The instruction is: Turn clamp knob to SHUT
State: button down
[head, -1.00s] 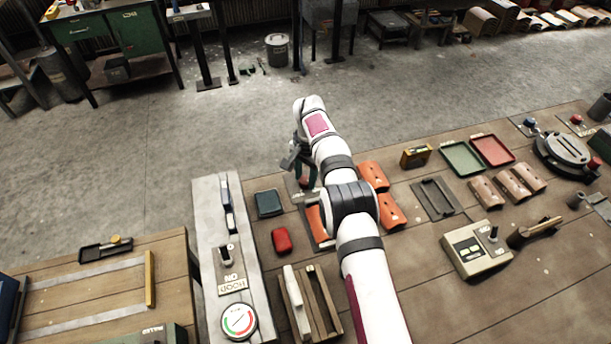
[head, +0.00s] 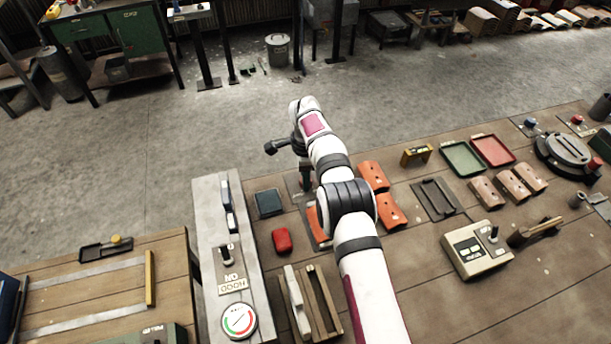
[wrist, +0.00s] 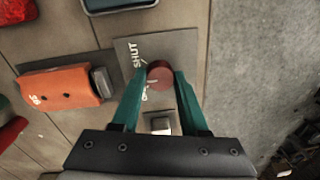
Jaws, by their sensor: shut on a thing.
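The clamp knob (wrist: 159,72) is a round dark-red knob on a grey plate (wrist: 182,46) in the wrist view. The plate carries the word SHUT above left of the knob and a second, partly covered word below left. A thin white mark shows at the knob's upper left edge. My gripper (wrist: 160,82) has its two green fingers closed on the knob from both sides. An orange block (wrist: 62,88) with a metal end lies left of the plate. In the head view my arm hides the knob.
A metal block (wrist: 159,122) stands close below the knob, between my fingers. In the head view a dark tray (head: 268,202) and a red block (head: 282,239) lie left of my arm. Orange pieces (head: 388,208) lie on its right. The bench edge is near.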

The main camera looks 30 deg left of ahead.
jog(key=m, duration=0.4)
jog(key=shift+m, duration=0.3)
jog(key=m, duration=0.4)
jog(key=shift+h, duration=0.3)
jog(key=shift+c, duration=2.1)
grip_release()
notch_tip(320, 180, up, 12)
jog(key=shift+s, duration=0.3)
